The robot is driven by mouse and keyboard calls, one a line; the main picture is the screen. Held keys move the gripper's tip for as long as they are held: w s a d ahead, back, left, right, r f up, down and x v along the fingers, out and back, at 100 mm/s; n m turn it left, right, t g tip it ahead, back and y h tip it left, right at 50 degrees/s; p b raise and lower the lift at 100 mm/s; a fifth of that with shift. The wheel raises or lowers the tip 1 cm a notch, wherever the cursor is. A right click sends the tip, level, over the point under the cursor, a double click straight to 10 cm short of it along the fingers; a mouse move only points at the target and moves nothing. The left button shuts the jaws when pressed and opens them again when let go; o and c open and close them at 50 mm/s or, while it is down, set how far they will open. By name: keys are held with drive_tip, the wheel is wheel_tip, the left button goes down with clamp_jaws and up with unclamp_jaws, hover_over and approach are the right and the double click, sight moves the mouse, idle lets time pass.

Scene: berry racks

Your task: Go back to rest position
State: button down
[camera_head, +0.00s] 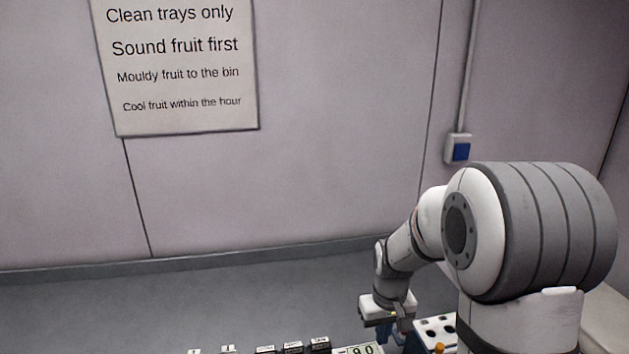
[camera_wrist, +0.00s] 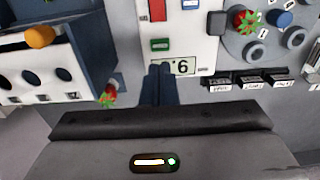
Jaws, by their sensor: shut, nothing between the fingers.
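My gripper (camera_wrist: 160,72) shows in the wrist view with its two dark blue fingers together and nothing between them. The fingertips lie in front of the lower edge of a white panel with a digit display (camera_wrist: 182,67). In the head view my gripper (camera_head: 392,328) hangs low at the right of centre, beside the white holed rack (camera_head: 436,327). Its fingertips are hard to make out there. The rack also shows at the left of the wrist view (camera_wrist: 30,95), with an orange ball (camera_wrist: 40,36) near its top and a red-and-green berry (camera_wrist: 108,96) by its corner.
A round grey plate (camera_wrist: 232,46) holds a red-and-green berry (camera_wrist: 245,22) and a blue piece (camera_wrist: 283,18). Small black labelled boxes (camera_wrist: 250,82) stand below it. In the head view the wall carries a sign (camera_head: 180,70) and a blue switch (camera_head: 460,150). The air above the bench is clear.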

idle(0.3)
drive_tip(key=s+r+m+t+b, duration=0.1)
drive_tip(key=s+r, duration=0.5)
drive_tip(key=s, duration=0.3)
drive_tip(key=s+r+m+t+b, duration=0.1)
drive_tip(key=s+r+t, duration=0.1)
drive_tip(key=s+r, duration=0.4)
drive_tip(key=s, duration=0.3)
drive_tip(key=shift+s, duration=0.2)
idle(1.4)
